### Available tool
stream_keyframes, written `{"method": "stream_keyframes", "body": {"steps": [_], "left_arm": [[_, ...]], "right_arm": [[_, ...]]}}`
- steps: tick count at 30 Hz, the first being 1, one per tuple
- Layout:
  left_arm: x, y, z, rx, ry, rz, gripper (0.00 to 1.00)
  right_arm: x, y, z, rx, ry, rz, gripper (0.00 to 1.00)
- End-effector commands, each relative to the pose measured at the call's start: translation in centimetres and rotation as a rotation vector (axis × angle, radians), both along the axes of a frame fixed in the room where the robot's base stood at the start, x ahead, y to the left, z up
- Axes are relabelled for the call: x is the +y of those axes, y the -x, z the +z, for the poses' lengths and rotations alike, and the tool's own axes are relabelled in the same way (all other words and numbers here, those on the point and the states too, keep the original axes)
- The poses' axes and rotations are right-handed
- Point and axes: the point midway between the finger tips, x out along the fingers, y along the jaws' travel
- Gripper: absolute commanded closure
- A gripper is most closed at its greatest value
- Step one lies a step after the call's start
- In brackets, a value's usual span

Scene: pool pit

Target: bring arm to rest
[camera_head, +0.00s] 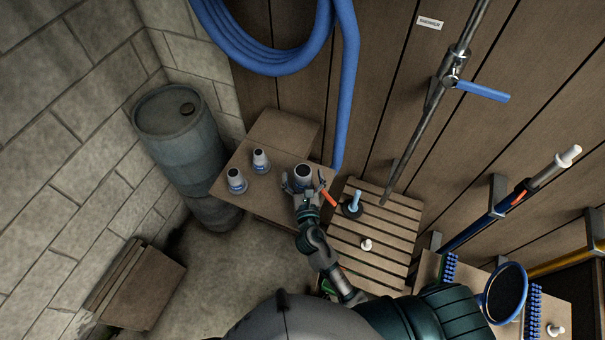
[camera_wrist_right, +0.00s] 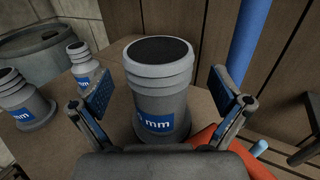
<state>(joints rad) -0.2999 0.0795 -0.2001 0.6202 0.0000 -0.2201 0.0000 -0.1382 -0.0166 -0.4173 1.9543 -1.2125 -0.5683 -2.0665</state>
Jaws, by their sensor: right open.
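My right gripper (camera_head: 303,188) is in the middle of the head view, at a wooden box top. In the right wrist view its two blue-padded fingers (camera_wrist_right: 165,95) are spread open on either side of a large grey ribbed fitting (camera_wrist_right: 155,85) with a dark top and a blue "mm" label. The fitting also shows in the head view (camera_head: 303,172), standing upright. Gaps show between both pads and the fitting. The fitting's lower part is hidden behind the gripper's body. My left gripper is not in view.
Two smaller grey fittings (camera_head: 261,160) (camera_head: 236,181) stand to the left on the box top (camera_head: 260,205). A red-orange object (camera_head: 328,195) lies close right of the gripper. A slatted table (camera_head: 375,240) with small items is further right. A grey barrel (camera_head: 180,140) stands left. A blue hose (camera_head: 346,90) hangs behind.

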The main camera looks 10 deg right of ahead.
Motion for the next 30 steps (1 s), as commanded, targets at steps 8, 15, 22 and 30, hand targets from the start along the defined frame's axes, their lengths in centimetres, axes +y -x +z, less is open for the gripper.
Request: {"method": "stream_keyframes", "body": {"steps": [8,15,22,30], "left_arm": [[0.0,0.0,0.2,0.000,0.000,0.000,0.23],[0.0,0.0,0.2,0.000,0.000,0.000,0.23],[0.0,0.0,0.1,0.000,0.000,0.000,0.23],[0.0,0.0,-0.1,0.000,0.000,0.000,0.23]], "right_arm": [[0.2,2.1,0.0,0.001,0.001,0.001,0.00],[0.5,4.0,0.0,0.001,0.001,0.001,0.00],[0.7,5.7,-0.1,0.001,0.000,0.001,0.00],[0.9,7.8,-0.1,0.001,0.000,0.000,0.00]]}}
